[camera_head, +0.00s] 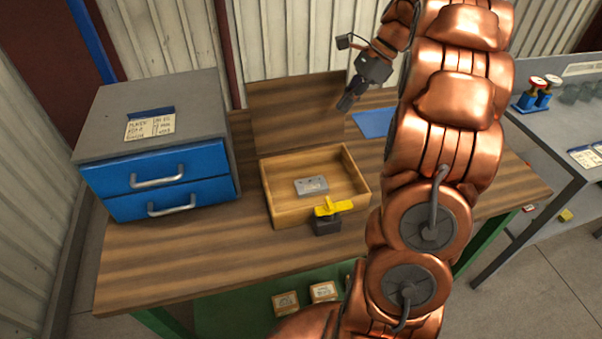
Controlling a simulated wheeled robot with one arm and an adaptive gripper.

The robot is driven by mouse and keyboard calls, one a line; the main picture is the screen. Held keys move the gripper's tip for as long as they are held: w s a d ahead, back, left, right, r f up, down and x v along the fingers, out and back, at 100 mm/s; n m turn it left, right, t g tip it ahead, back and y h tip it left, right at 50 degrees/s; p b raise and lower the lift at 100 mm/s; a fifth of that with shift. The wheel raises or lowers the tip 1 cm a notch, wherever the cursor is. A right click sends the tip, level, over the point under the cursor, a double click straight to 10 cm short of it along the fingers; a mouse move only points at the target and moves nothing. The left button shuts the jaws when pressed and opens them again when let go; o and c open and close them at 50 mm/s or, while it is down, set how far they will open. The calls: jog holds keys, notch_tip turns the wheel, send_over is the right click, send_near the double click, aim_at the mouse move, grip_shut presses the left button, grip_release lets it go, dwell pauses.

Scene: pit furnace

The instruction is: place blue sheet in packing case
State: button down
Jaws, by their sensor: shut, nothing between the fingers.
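A blue sheet (372,123) lies flat on the wooden table, partly hidden behind my copper-coloured arm. An open wooden case (283,211), likely the packing case, stands on the table to the left of the sheet. A small grey block (311,185) lies inside it. My gripper (346,103) is shut and empty, pointing down and left. In the picture it is just left of the blue sheet and above the case's far right side. I cannot tell its height over the table.
A grey cabinet with blue drawers (165,170) stands at the table's left. A black item with a yellow handle (328,214) sits at the case's front. A brown board (297,115) is behind the case. The table's front left (170,255) is clear.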

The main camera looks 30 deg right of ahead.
jog(key=s+a+n+g+h, duration=0.1)
jog(key=s+a+n, duration=0.4)
jog(key=a, duration=0.4)
jog(key=s+a+n+g+h, duration=0.1)
jog(key=s+a+n+g, duration=0.1)
jog(key=s+a+n, duration=0.55)
jog(key=s+a+f+n+h, duration=0.2)
jog(key=s+a+f+n, duration=0.1)
jog(key=s, duration=0.4)
jog(key=s+a+f+n+h, duration=0.1)
jog(key=s+a+f+n, duration=0.2)
jog(key=s, duration=0.4)
jog(key=shift+s+a+f+n+h, duration=0.15)
jog(key=shift+s+a+n+h, duration=0.2)
jog(key=shift+a+n, duration=0.65)
jog(key=c, duration=1.9)
grip_release()
jog(key=shift+s+d+f+n, duration=0.15)
jog(key=shift+s+d+n, duration=0.1)
jog(key=shift+n, duration=0.1)
jog(key=o, duration=0.3)
jog(key=shift+o, duration=0.2)
jog(key=shift+a, duration=0.1)
